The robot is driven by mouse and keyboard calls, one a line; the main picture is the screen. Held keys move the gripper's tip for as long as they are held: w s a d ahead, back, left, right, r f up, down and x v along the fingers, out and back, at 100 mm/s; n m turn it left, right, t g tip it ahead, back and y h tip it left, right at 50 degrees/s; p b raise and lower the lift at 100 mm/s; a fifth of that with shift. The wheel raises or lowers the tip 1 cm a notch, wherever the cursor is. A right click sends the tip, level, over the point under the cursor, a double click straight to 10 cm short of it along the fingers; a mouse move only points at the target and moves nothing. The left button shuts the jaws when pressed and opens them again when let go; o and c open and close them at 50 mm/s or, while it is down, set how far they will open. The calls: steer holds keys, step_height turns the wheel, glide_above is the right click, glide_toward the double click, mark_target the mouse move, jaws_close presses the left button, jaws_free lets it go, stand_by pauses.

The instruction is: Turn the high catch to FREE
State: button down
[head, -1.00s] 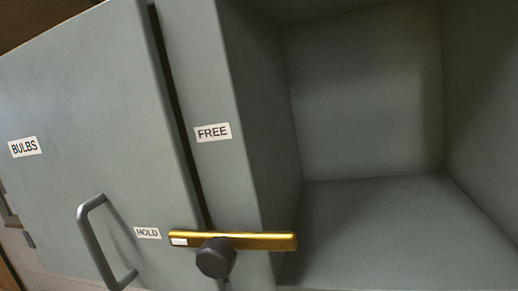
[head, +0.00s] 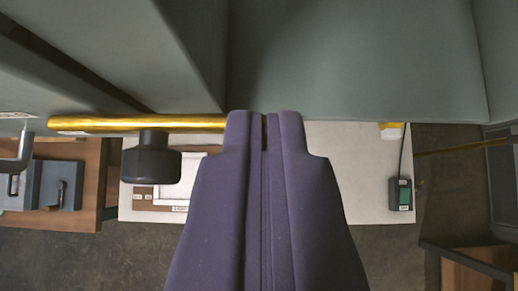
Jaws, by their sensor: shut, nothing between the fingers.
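The high catch is a yellow bar (head: 140,123) on a dark round knob (head: 150,162), seen from above in the head view. It lies level in the picture, with its pale-marked end at the left, toward the edge of a label (head: 17,115) too foreshortened to read. My gripper (head: 265,116) is shut and empty, with its purple fingertips at the bar's right end. The fingertips overlap that end in the picture; I cannot tell whether they touch it. The FREE label is out of view.
The grey cabinet's open compartment (head: 350,60) is above the gripper. A grey door handle (head: 14,160) is at the left edge.

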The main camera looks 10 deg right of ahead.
mark_target(153, 150)
step_height(153, 150, down, 6)
steer(key=w, duration=0.1)
steer(key=shift+w+d, duration=0.35)
steer(key=shift+w, duration=0.05)
steer(key=shift+s+d+f+y+b, duration=0.1)
steer(key=shift+d+f+y+b, duration=0.05)
steer(key=shift+f+y+b, duration=0.15)
